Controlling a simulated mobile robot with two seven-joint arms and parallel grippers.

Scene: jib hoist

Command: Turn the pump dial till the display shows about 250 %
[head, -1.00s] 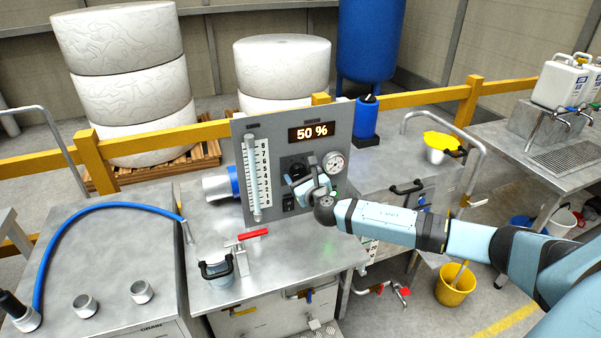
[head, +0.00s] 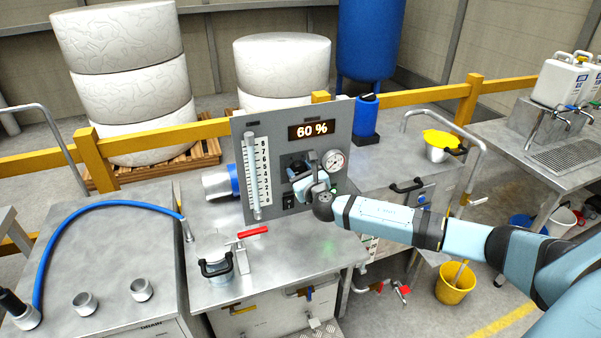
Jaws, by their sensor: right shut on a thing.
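The grey pump panel (head: 277,134) stands upright at the back of the middle steel bench. The black pump dial (head: 294,167) is on the panel below the display, mostly hidden behind my right gripper. My right gripper (head: 300,174) comes in from the right and is shut on the dial; its fingertips are hard to make out. My left gripper is not in view.
A round gauge (head: 334,161) sits close to the right of my gripper, and a scale tube (head: 252,178) stands to the left. A red-handled clamp (head: 252,234) and a lidded pot (head: 215,256) stand on the bench in front.

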